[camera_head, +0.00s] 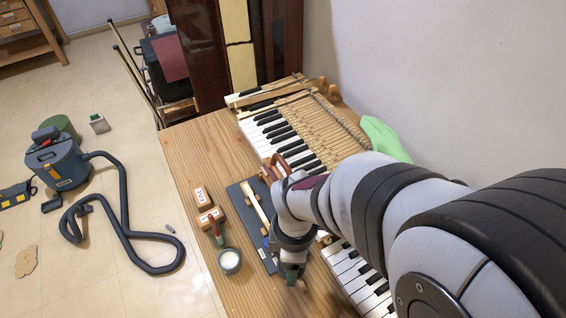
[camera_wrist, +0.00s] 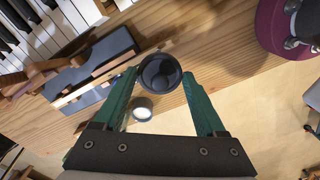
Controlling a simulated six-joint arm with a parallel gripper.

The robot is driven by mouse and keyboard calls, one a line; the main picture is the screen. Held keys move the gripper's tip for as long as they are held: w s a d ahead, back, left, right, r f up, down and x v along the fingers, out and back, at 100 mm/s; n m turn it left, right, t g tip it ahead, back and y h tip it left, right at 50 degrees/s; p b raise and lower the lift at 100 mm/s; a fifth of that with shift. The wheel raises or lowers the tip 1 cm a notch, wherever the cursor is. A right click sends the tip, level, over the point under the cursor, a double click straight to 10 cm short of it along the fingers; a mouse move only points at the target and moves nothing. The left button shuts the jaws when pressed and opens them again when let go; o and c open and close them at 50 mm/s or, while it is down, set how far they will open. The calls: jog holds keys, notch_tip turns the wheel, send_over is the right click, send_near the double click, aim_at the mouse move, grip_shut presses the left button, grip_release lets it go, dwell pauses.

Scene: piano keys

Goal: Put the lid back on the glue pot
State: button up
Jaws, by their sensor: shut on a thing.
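The glue pot (camera_head: 230,262) stands open on the wooden bench at its front edge, a small dark-rimmed pot with white glue inside. It also shows in the wrist view (camera_wrist: 142,109), beyond my fingers. My gripper (camera_wrist: 159,75) is shut on a dark round lid (camera_wrist: 160,72), its green fingers on either side of the lid's rim. In the head view my gripper (camera_head: 292,277) hangs over the bench to the right of the pot, apart from it. The lid cannot be made out clearly in the head view.
A dark mat (camera_head: 240,205) with wooden parts lies between the pot and the piano keyboard (camera_head: 290,140). Two small blocks (camera_head: 202,197) and a green-handled tool (camera_head: 215,230) lie near the pot. A magenta object (camera_wrist: 275,25) is at the wrist view's upper right.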

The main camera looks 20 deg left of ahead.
jog(key=a+n, duration=1.2)
jog(key=a, duration=0.3)
jog(key=shift+d+f, duration=0.1)
jog(key=shift+f, duration=2.9)
jog(key=shift+f, duration=0.15)
jog(key=o, duration=1.3)
jog(key=shift+c, duration=0.2)
